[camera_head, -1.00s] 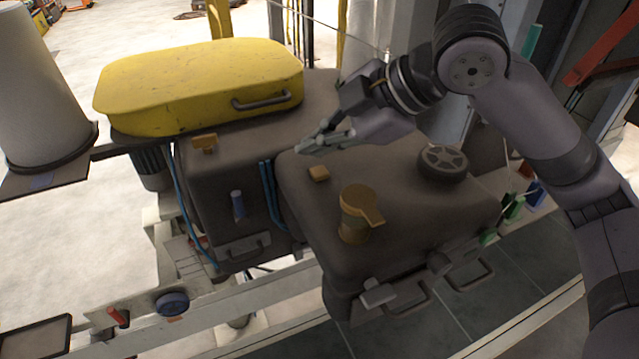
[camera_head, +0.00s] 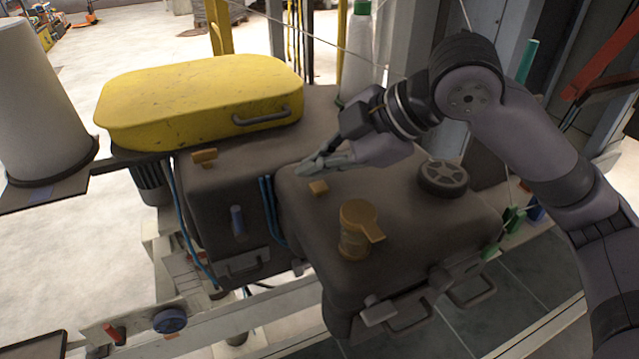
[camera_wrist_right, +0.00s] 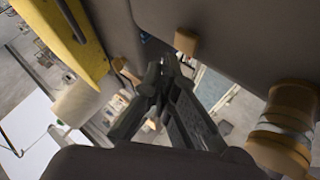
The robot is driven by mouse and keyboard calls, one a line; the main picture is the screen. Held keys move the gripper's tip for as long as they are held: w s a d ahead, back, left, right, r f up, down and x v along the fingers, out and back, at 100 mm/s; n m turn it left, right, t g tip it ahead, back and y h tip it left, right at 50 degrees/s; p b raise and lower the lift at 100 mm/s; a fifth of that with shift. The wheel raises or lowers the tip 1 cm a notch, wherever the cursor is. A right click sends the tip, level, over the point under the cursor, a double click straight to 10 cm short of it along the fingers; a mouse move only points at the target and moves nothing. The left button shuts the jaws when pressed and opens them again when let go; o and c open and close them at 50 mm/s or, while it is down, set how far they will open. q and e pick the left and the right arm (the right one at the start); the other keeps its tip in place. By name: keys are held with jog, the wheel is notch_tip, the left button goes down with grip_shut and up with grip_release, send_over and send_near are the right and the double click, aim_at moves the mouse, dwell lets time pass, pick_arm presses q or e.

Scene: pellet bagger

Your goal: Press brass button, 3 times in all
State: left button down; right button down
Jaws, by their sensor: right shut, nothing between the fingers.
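The brass button (camera_head: 318,188), a small square block, sits on top of the front dark machine housing (camera_head: 400,205). It also shows in the right wrist view (camera_wrist_right: 186,42), near the fingertips. My right gripper (camera_head: 306,168) is shut and empty, its fingertips just behind and slightly left of the button in the head view. The fingertips also show in the wrist view (camera_wrist_right: 168,62). They appear close to the button but apart from it; the exact height is hard to tell. My left gripper is not in view.
A brass capped fitting with a lever (camera_head: 358,228) and a dark handwheel (camera_head: 443,177) stand on the same housing. Another brass piece (camera_head: 204,156) is on the rear housing, beside a yellow cover (camera_head: 200,100). A pale cylinder (camera_head: 40,100) stands at left.

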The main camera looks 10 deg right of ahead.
aim_at(318, 189)
jog(key=shift+f, duration=0.1)
dwell(0.5)
jog(key=shift+f, duration=0.35)
jog(key=shift+f, duration=0.55)
dwell(0.6)
jog(key=shift+r, duration=0.1)
jog(key=shift+r+p, duration=0.85)
jog(key=shift+p, duration=0.25)
notch_tip(318, 189, up, 6)
jog(key=p, duration=0.7)
